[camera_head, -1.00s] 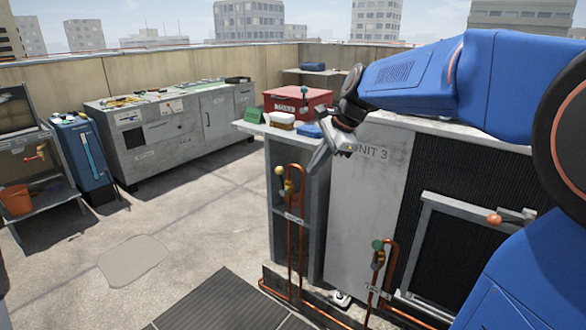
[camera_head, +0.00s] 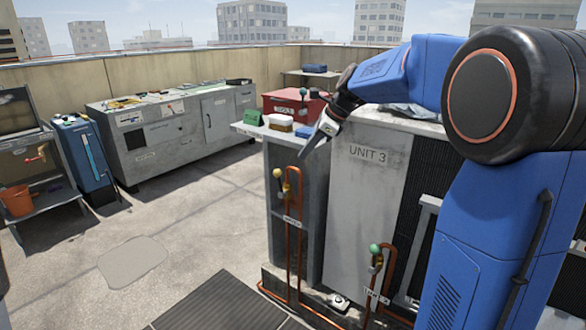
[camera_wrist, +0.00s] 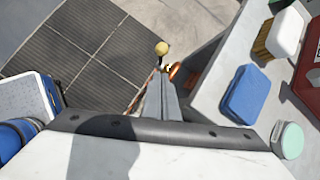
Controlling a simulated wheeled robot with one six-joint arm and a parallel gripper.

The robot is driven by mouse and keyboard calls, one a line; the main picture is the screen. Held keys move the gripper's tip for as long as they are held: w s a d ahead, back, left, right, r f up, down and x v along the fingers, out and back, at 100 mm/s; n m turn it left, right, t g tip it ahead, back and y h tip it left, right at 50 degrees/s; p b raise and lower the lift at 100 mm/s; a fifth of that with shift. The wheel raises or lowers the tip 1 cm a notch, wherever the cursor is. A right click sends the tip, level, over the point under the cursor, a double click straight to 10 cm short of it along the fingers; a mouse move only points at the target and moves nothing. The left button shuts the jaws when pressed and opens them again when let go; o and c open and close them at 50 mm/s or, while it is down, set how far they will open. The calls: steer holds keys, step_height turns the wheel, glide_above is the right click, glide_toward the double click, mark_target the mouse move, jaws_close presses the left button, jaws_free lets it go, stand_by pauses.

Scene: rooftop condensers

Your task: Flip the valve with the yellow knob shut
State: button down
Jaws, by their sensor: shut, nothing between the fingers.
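The valve with the yellow knob (camera_head: 277,173) sits at the top of a copper pipe (camera_head: 299,240) on the front of the grey cabinet, left of the UNIT 3 panel. Its knob also shows in the wrist view (camera_wrist: 162,48), just beyond my fingertips. My gripper (camera_head: 303,157) is shut and empty, pointing down and left. It is above and right of the yellow knob in the head view, apart from it. In the wrist view my closed fingers (camera_wrist: 161,82) point toward the knob, and they hide part of the pipe below it.
A second valve with a green knob (camera_head: 375,249) stands lower right. On the ledge (camera_head: 250,130) lie a blue block (camera_wrist: 243,95), a brush (camera_head: 281,122) and a green item (camera_head: 252,116). A red toolbox (camera_head: 290,102) is behind.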

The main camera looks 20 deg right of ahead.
mark_target(290, 170)
steer(key=x, duration=1)
stand_by(0.3)
steer(key=w+a+f+g+h, duration=0.1)
steer(key=w+a+g+h, duration=0.3)
steer(key=w+a+g, duration=0.2)
steer(key=shift+w+h, duration=0.3)
steer(key=shift+w, duration=0.95)
steer(key=shift+a+f, duration=0.1)
steer(key=shift+a, duration=0.05)
